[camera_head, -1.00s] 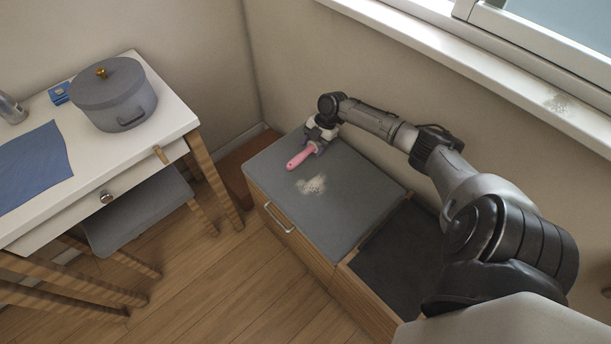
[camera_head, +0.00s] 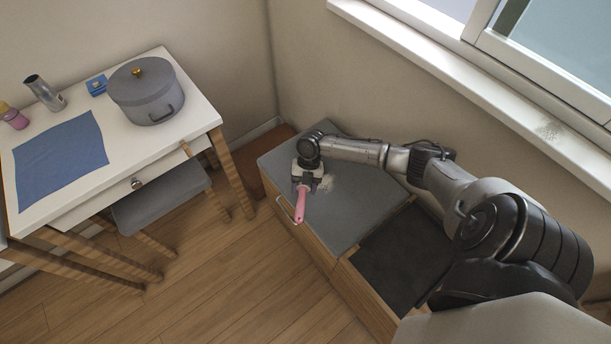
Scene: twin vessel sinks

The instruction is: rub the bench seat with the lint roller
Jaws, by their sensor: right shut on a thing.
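The bench seat (camera_head: 345,222) is a dark grey padded top on a wooden base with a drawer handle. A pale patch of lint (camera_head: 325,184) lies on it, partly hidden by my right gripper. My right gripper (camera_head: 306,180) is over the left part of the seat, shut on the lint roller. The lint roller's pink handle (camera_head: 301,205) points toward the seat's front edge. Its roller head is hidden under the gripper, so I cannot tell whether it touches the seat. My left gripper is not in view.
An open dark compartment (camera_head: 405,258) adjoins the seat on the right. A white table (camera_head: 185,128) at left bears a grey pot (camera_head: 147,95), a blue cloth (camera_head: 60,160), a metal cup (camera_head: 44,92) and a small bottle (camera_head: 14,118). A grey stool (camera_head: 160,202) stands beneath it. A window sill (camera_head: 470,85) runs behind.

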